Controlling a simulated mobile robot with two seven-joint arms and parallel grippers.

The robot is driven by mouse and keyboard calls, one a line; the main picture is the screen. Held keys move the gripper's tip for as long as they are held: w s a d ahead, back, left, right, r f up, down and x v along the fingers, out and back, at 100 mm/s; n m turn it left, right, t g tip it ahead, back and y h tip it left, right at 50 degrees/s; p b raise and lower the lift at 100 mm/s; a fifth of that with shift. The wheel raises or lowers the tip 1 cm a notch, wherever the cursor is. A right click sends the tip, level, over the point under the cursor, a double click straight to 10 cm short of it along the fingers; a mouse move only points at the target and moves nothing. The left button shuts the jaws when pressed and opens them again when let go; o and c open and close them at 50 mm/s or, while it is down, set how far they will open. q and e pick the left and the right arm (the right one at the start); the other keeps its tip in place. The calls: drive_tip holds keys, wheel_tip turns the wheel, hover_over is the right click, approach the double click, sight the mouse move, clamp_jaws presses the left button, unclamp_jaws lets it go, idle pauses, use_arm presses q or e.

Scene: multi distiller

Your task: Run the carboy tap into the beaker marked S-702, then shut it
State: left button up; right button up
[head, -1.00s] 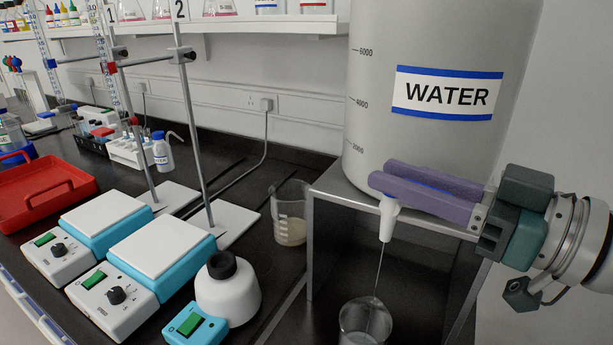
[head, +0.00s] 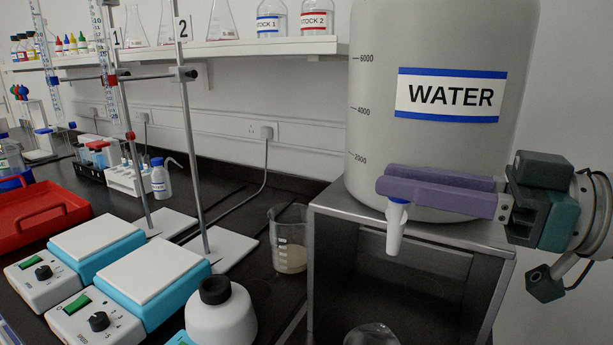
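The white carboy (head: 440,140) marked WATER stands on a metal stand. Its white tap (head: 396,225) points down at the front, and no stream shows below the spout. My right gripper (head: 388,187) reaches in from the right, its purple fingers close together at the top of the tap. They appear shut on the tap's handle, which they hide. A clear glass beaker (head: 371,335) stands below the tap, cut off by the bottom edge; its marking and level cannot be read. My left gripper is not in view.
A beaker (head: 289,240) with some cloudy liquid stands left of the metal stand (head: 420,236). A white bottle (head: 221,315), two hotplates (head: 155,270), clamp stands and a red tray (head: 40,212) fill the left. Flasks and stock bottles stand on the shelf (head: 220,48).

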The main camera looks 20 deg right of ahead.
drive_tip(key=shift+o, duration=0.5)
drive_tip(key=shift+s+d, duration=0.4)
drive_tip(key=shift+s, duration=0.05)
drive_tip(key=p+v, duration=0.3)
drive_tip(key=v, duration=0.5)
drive_tip(key=shift+s+d, duration=0.25)
drive_tip(key=shift+d, duration=0.05)
